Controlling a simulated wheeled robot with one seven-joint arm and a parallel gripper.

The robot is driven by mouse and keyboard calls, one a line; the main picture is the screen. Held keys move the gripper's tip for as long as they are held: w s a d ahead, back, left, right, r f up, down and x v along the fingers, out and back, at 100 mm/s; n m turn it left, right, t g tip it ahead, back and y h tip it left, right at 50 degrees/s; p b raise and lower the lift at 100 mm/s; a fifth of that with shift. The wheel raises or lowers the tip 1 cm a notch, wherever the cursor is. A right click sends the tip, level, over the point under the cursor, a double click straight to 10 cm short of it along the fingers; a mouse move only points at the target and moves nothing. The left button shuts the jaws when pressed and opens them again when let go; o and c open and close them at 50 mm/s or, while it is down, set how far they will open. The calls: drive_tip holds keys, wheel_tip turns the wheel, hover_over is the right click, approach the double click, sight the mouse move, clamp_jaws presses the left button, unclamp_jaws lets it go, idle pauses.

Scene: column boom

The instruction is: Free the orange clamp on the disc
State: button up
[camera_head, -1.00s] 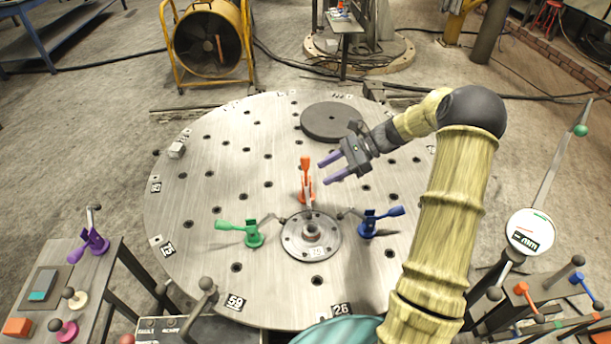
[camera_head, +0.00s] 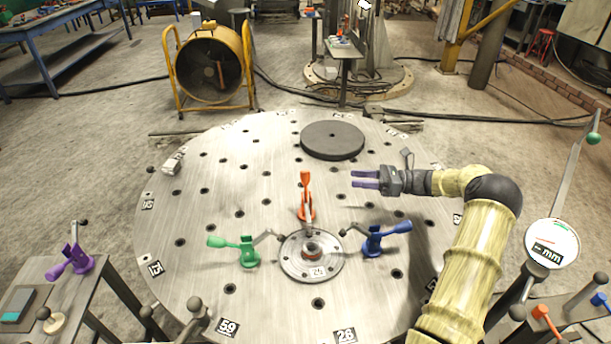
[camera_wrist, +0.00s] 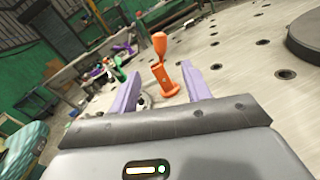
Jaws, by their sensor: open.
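The orange clamp (camera_head: 306,197) stands on the round steel table (camera_head: 250,150), at the far edge of the small disc (camera_head: 295,262). Its handle points upright, and its arm reaches toward the disc's middle. My gripper (camera_head: 358,179) is open and empty, to the right of the orange clamp and apart from it, with its purple fingers pointing left. In the wrist view the orange clamp (camera_wrist: 167,68) shows ahead, between and beyond the two fingers (camera_wrist: 160,90). A green clamp (camera_head: 247,250) is left of the disc and a blue clamp (camera_head: 373,241) right of it, their arms also reaching to it.
A dark round plate (camera_head: 332,140) lies at the table's back. A dial gauge (camera_head: 552,243) stands at the right. A side table with a purple clamp (camera_head: 72,262) is at the left. The table left of the orange clamp is clear.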

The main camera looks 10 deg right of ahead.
sight(305, 175)
drive_tip(key=x, duration=1.6)
drive_tip(key=shift+s, duration=0.1)
clamp_jaws()
